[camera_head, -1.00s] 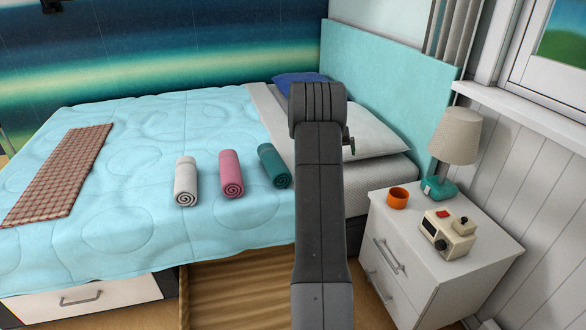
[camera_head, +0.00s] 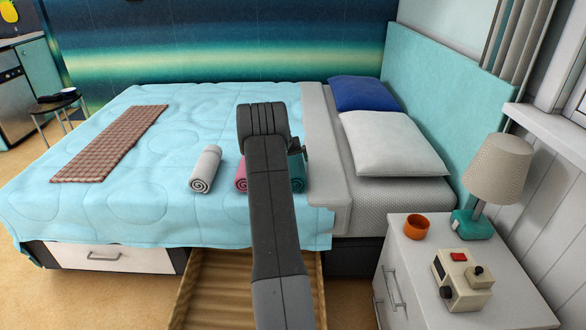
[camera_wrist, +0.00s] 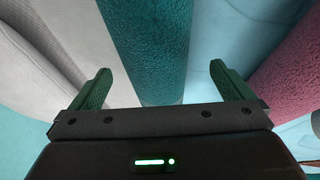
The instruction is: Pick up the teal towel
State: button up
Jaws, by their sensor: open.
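The teal towel (camera_head: 298,172) is rolled up on the light blue bedspread, mostly hidden behind my arm in the head view. In the wrist view the teal towel (camera_wrist: 150,45) runs away from me between the two fingers of my gripper (camera_wrist: 162,88). The fingers are apart, with visible room on both sides of the roll; I cannot tell the height gap.
A pink rolled towel (camera_head: 241,177) lies left of the teal one, partly hidden, and a white rolled towel (camera_head: 205,169) lies further left. The bed's folded grey band (camera_head: 322,150) is close on the right. An open drawer (camera_head: 210,290) juts out below the bed. A nightstand (camera_head: 408,256) stands at right.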

jog(key=x, duration=0.5)
jog(key=shift+w+d+b, duration=0.1)
jog(key=shift+d+b, duration=0.05)
jog(key=shift+b, duration=0.2)
jog(key=c, duration=1)
